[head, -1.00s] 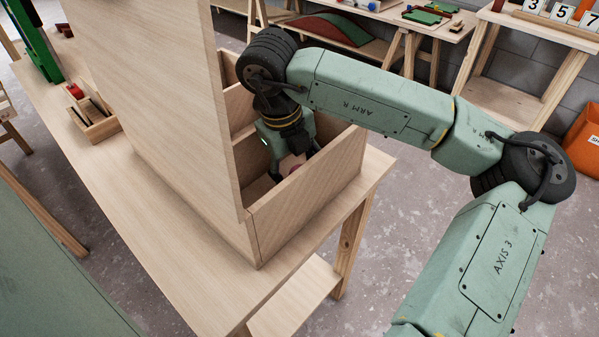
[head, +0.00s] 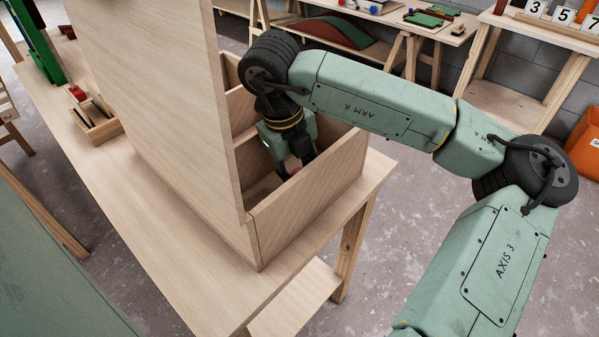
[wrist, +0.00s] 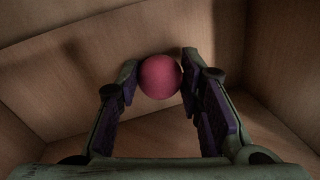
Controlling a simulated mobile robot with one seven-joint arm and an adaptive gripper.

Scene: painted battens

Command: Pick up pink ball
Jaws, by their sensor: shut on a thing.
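The pink ball (wrist: 160,77) is between the two fingertips of my gripper (wrist: 160,82) in the wrist view, touching both of them. My gripper points down into the near compartment of a wooden bin (head: 310,205). It is shut on the ball. I cannot tell whether the ball touches the floor.
A tall wooden panel (head: 155,95) stands at the bin's left side. Bin walls surround my gripper closely. The bin sits on a wooden table (head: 150,240). A small wooden box (head: 97,128) stands at the left. An orange container (head: 584,145) is on the floor at far right.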

